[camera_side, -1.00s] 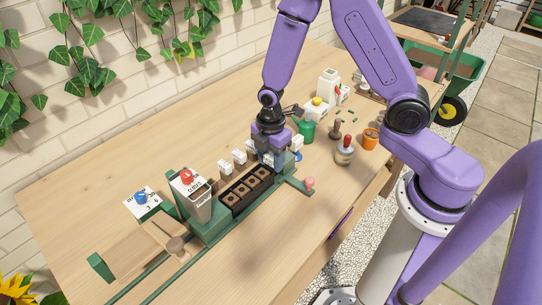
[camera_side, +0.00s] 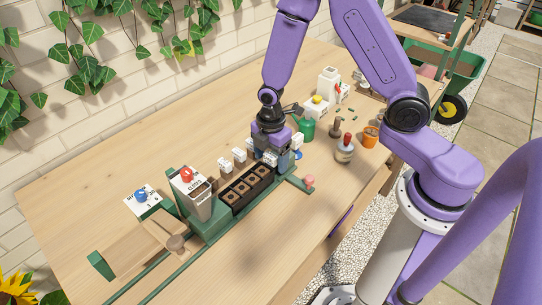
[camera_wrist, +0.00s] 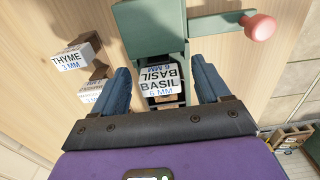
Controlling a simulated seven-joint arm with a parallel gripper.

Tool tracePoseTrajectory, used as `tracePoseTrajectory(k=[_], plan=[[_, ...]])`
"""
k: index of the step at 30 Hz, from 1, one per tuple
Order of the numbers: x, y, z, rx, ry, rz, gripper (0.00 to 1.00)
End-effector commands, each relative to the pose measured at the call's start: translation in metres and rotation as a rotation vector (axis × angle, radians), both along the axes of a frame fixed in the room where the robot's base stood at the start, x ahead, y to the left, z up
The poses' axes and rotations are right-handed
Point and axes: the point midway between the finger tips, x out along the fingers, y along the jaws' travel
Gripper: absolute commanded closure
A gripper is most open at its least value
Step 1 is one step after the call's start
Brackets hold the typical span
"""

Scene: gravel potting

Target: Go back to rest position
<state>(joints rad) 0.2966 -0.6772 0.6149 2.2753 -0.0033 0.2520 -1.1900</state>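My gripper (camera_side: 277,150) is at the right end of a dark row of square cells (camera_side: 245,190) on the green frame. In the wrist view its two blue fingers (camera_wrist: 160,66) stand apart, open. A white label block reading BASIL 6 MM (camera_wrist: 158,88) sits between the fingers, with a visible gap on each side. In the side view a white label (camera_side: 270,158) shows just below the fingers. The fingertips are partly hidden in the side view.
Two white labels (camera_side: 225,165) stand behind the row; one reads THYME (camera_wrist: 66,60). A pink knob (camera_side: 309,181) sticks out at the right. A hopper with a red knob (camera_side: 186,175) is at the left. A green can (camera_side: 307,129), bottles and an orange pot (camera_side: 370,137) stand at the right.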

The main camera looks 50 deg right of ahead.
Motion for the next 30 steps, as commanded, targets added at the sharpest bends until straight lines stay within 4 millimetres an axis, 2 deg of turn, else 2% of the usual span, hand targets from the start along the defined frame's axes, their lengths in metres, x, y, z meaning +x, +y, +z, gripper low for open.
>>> tracePoseTrajectory(k=[2, 4, 5, 14, 30], plan=[[0.0, 0.0, 0.0, 0.0, 0.0, 0.0, 0.24], [0.0, 0.0, 0.0, 0.0, 0.0, 0.0, 0.08], [0.0, 0.0, 0.0, 0.0, 0.0, 0.0, 0.03], [0.0, 0.0, 0.001, 0.0, 0.0, 0.0, 0.03], [0.001, 0.0, 0.031, 0.001, -0.002, 0.0, 0.03]])
